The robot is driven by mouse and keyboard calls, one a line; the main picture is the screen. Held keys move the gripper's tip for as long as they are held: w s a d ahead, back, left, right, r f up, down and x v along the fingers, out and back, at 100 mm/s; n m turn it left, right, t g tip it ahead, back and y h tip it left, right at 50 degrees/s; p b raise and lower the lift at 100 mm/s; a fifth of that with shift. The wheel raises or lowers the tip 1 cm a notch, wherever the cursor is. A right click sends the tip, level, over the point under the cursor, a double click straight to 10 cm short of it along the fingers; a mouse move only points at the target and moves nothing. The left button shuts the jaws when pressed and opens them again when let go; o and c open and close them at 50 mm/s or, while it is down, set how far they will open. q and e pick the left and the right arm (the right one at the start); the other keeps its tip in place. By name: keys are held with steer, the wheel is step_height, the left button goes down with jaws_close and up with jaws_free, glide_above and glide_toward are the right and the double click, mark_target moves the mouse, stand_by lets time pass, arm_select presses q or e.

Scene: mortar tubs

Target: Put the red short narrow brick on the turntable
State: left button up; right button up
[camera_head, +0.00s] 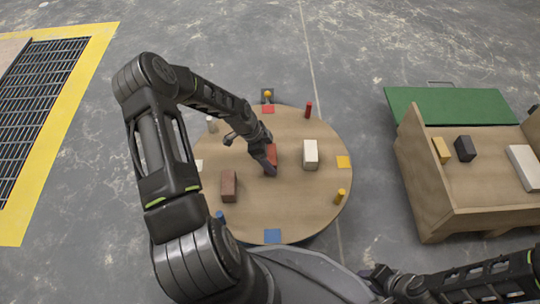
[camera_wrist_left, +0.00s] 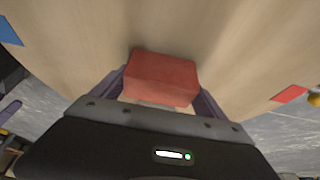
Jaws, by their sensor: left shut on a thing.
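The red short narrow brick (camera_head: 270,153) is at the middle of the round wooden turntable (camera_head: 300,215) in the head view. In the left wrist view the red brick (camera_wrist_left: 163,78) sits between the two fingers of my left gripper (camera_wrist_left: 160,95), which is shut on it. My left gripper (camera_head: 269,166) partly covers the brick in the head view. I cannot tell whether the brick touches the turntable's top. My right gripper (camera_head: 385,281) is low at the right of the head view, away from the turntable, and its jaws are unclear.
A white brick (camera_head: 310,154) and a brown-red brick (camera_head: 228,186) stand on the turntable. Coloured pegs and patches line its rim. A wooden bin (camera_head: 438,205) with several bricks and a green panel (camera_head: 450,103) is at the right. A yellow-edged grate (camera_head: 90,70) is at the left.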

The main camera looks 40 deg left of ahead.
arm_select(q)
steer(key=shift+f, duration=0.3)
steer(key=o, duration=1.8)
steer(key=shift+c, duration=0.2)
steer(key=p+v, duration=0.3)
steer(key=v, duration=0.4)
steer(key=shift+r, duration=0.35)
steer(key=shift+s+a, duration=0.15)
steer(key=shift+s, duration=0.1)
